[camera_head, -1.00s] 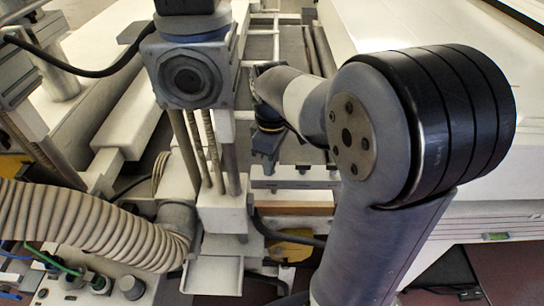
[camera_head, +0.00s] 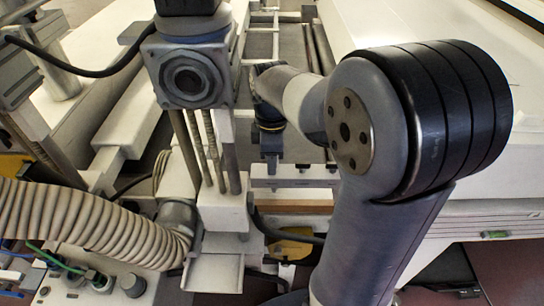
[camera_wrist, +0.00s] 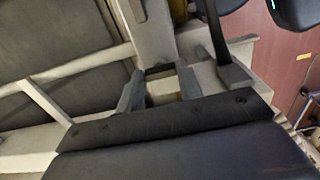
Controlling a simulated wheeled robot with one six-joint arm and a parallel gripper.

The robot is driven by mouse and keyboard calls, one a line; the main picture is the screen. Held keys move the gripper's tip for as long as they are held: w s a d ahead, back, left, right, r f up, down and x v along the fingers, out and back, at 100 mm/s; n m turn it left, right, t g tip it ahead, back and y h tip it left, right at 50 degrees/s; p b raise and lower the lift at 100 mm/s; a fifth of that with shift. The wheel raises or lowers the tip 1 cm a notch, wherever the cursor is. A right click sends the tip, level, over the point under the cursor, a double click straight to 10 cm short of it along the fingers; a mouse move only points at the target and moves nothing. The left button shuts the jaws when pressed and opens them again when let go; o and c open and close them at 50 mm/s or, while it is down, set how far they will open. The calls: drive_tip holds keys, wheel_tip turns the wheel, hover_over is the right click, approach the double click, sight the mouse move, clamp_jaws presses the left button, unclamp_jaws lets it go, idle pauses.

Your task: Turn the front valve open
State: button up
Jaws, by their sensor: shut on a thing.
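In the head view my gripper (camera_head: 271,160) points down in the gap left of my large arm joint, above the pale rails. In the wrist view its two grey fingers (camera_wrist: 161,82) stand on either side of a small dark piece, which looks like the handle of the front valve (camera_wrist: 159,70). My gripper is shut on it. The fingers and my wrist hide most of the valve, so I cannot tell its exact angle.
A grey block with a round port (camera_head: 188,80) stands on rods just left of my gripper. A ribbed beige hose (camera_head: 95,222) runs at the lower left. A pale crossbar (camera_head: 290,182) lies close below my gripper. A black cable (camera_head: 285,234) curves in front.

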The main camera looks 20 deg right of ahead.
drive_tip(key=o, duration=1)
wheel_tip(320, 180, up, 11)
drive_tip(key=shift+f+b, duration=0.1)
drive_tip(key=shift+b, duration=0.3)
wheel_tip(320, 180, down, 11)
drive_tip(key=shift+r+p, duration=0.1)
drive_tip(key=shift+p, duration=0.3)
